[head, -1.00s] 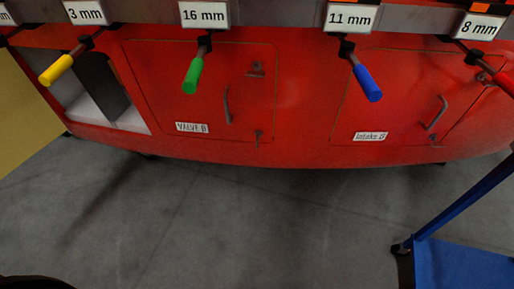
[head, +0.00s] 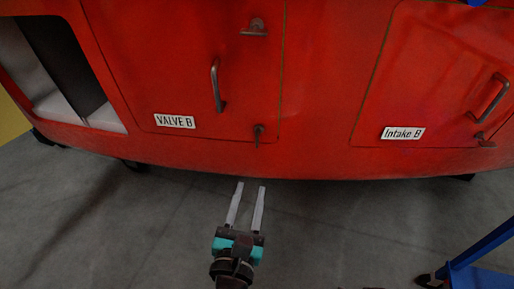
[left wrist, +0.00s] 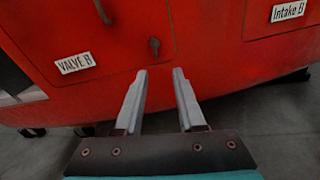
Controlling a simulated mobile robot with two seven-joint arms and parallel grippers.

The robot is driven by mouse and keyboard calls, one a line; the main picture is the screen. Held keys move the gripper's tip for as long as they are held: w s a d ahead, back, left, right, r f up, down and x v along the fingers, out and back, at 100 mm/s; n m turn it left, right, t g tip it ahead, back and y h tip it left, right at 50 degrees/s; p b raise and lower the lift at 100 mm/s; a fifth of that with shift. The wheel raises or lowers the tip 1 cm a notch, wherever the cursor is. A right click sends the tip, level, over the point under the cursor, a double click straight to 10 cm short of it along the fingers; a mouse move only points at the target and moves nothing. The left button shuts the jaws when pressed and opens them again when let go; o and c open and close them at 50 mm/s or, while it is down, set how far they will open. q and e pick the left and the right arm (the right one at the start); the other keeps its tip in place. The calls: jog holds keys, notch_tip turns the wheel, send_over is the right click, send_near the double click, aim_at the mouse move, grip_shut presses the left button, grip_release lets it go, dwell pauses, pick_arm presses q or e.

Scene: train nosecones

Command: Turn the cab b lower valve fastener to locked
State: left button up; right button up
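The valve B panel (head: 180,70) is a closed door in the red nosecone with a VALVE B label (head: 175,121). Its lower fastener (head: 258,135) is a small dark latch at the panel's lower right, hanging roughly vertical. It also shows in the left wrist view (left wrist: 154,46), above the fingers. The upper fastener (head: 254,28) lies roughly horizontal. My left gripper (head: 251,186) is open and empty, just below the nosecone's lower edge in the head view, beneath the lower fastener. Its fingers also show in the left wrist view (left wrist: 160,73). My right gripper is not in view.
A curved handle (head: 216,86) sticks out of the valve panel. The Intake B panel (head: 430,80) with its own handle and fastener is to the right. An open bay (head: 65,70) is at left. A blue cart (head: 480,262) stands at lower right. Grey floor is clear below.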

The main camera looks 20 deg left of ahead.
pick_arm(q)
jog(key=n, duration=0.2)
send_near(257, 139)
jog(key=w, duration=0.2)
jog(key=w+a, duration=0.1)
jog(key=w, duration=0.6)
jog(key=shift+w+y, duration=0.15)
jog(key=shift+y, duration=0.15)
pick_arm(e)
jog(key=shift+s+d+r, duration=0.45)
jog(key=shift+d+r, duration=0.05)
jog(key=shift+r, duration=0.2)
pick_arm(q)
jog(key=shift+a, duration=0.1)
jog(key=shift+c, duration=0.4)
grip_shut()
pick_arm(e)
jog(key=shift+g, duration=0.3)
